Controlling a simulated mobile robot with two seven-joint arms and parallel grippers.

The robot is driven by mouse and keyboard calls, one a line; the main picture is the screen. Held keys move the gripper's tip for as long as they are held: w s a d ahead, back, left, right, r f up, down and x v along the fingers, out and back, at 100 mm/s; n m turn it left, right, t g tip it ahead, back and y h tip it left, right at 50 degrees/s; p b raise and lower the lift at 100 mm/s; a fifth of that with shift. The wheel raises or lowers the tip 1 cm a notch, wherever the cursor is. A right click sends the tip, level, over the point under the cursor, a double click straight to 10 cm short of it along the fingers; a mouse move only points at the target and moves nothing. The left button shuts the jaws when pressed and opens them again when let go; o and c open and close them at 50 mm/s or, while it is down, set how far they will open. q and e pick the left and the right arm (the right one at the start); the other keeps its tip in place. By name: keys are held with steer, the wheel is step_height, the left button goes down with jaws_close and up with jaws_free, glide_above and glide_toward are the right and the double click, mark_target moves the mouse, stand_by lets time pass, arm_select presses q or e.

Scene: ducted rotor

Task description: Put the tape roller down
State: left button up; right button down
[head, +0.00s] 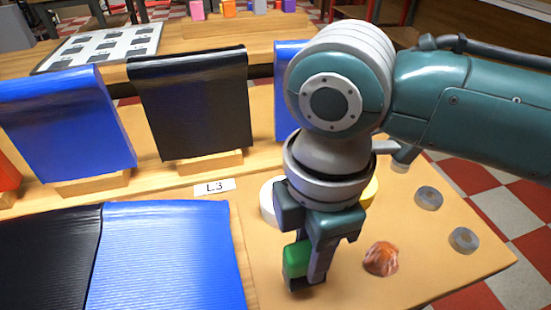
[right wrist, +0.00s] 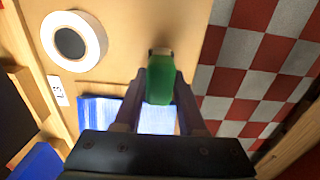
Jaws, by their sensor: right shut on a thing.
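The tape roller, a green block-like tool (head: 296,258), is between the fingers of my right gripper (head: 306,272) in the head view. It also shows in the right wrist view (right wrist: 160,80), with a small brownish and pale end pointing away from the gripper. My right gripper (right wrist: 160,105) is shut on it over the tan table. I cannot tell whether the roller touches the tabletop. The fingers hide part of it in the head view. My left gripper is not in view.
A white tape roll (right wrist: 73,41) lies nearby, partly hidden in the head view. An orange crumpled lump (head: 381,259) and grey discs (head: 428,197) (head: 463,240) lie right. Blue (head: 165,255) and black (head: 45,250) sheets lie left. Draped panels (head: 190,105) stand behind label L3 (head: 215,187).

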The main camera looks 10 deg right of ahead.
step_height(320, 180, down, 3)
steer(key=shift+r+b, duration=0.15)
steer(key=shift+b, duration=0.15)
steer(key=shift+f, duration=0.25)
steer(key=shift+c, duration=2.4)
jaws_free()
